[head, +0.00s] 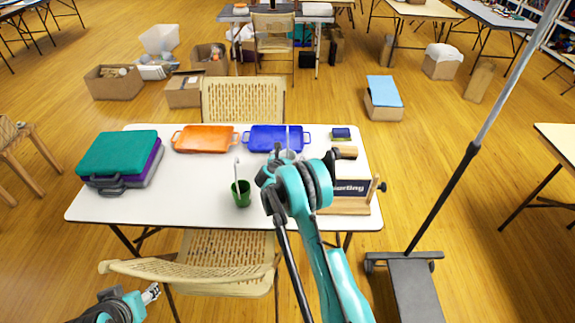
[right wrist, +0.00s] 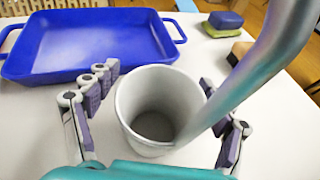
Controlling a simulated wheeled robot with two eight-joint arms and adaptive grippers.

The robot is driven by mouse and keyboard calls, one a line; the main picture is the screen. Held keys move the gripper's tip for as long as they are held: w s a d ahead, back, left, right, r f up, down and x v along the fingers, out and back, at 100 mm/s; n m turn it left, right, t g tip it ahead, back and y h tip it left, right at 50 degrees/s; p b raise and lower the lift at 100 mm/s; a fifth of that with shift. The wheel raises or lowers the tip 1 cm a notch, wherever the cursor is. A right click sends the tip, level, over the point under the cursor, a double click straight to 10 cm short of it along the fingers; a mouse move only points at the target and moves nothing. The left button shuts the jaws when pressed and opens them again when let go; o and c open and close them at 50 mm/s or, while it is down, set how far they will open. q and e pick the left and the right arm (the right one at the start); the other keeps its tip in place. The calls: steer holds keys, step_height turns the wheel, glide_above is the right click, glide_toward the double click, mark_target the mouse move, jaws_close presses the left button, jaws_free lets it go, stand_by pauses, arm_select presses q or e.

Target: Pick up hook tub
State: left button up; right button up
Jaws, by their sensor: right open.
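A pale grey tub (right wrist: 140,137) stands upright on the white table in the right wrist view, with a shiny metal rod (right wrist: 258,75) rising from inside it to the upper right. My right gripper (right wrist: 160,80) is open, with one finger on each side of this tub; I cannot tell whether they touch it. In the head view my right arm hides most of the tub. A green tub (head: 241,199) with a thin pale hooked rod stands to the left of my right gripper. My left gripper (head: 151,292) is low at the left, away from the table.
A blue tray (head: 271,143) and an orange tray (head: 203,143) lie at the table's (head: 185,206) far side. Teal and purple cases (head: 118,154) lie left. A wooden-based stand with a dark lettered panel (head: 350,188) and a sponge-like block (head: 340,133) are right.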

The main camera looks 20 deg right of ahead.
steer(key=shift+r, duration=0.1)
steer(key=c, duration=1.4)
steer(key=shift+r, duration=0.1)
steer(key=shift+c, duration=0.3)
